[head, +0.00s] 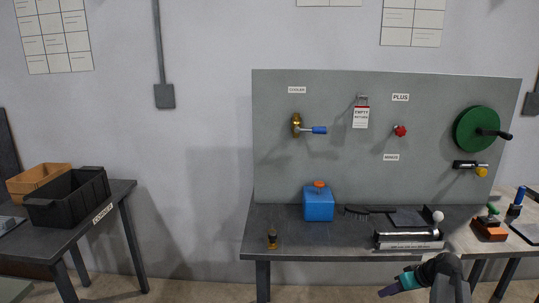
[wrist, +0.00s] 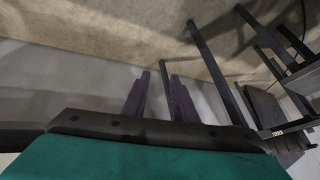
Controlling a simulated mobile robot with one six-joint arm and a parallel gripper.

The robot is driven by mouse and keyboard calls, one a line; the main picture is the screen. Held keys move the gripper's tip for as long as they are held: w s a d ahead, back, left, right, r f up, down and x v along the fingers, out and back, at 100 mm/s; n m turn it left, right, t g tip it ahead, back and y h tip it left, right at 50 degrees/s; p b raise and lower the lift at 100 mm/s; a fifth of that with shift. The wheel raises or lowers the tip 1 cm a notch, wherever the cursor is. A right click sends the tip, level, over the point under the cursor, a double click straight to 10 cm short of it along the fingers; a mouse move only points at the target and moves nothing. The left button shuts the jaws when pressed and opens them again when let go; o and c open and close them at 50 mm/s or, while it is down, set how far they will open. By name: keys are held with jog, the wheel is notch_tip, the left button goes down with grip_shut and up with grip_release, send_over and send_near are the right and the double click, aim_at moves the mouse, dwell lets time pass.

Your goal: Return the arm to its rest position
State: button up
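My gripper (head: 388,291) shows low in the head view, in front of the workbench, with its purple fingers pointing left. My dark arm with a teal band reaches it from the bottom edge. In the wrist view the two purple fingers of my gripper (wrist: 160,82) stand apart with a clear gap between them. Nothing shows between them. The fingers are clear of the bench and of any object.
A panel (head: 345,165) with valve, red knob and green wheel (head: 472,128) stands behind. A left table holds a black crate (head: 65,208).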

jog(key=s+a+f+g+p, duration=0.1)
jog(key=s+a+f+g, duration=0.1)
jog(key=s+a+f, duration=0.45)
jog(key=s+a+f+n+g, duration=0.1)
jog(key=s+a+f+g, duration=0.15)
jog(key=a+f, duration=0.65)
jog(key=s+a+f+g+p, duration=0.1)
jog(key=s+a+f+g, duration=0.1)
jog(key=s+a+f, duration=0.45)
jog(key=s+a+f+g+h, duration=0.1)
jog(key=s+a+f+g, duration=0.2)
jog(key=s+a+f, duration=0.6)
jog(key=s+d+f+m+g+h, duration=0.1)
jog(key=s+d+m+h, duration=0.2)
jog(key=s, duration=0.9)
jog(key=shift+s+d+m, duration=0.4)
jog(key=shift+d, duration=0.35)
dwell(0.6)
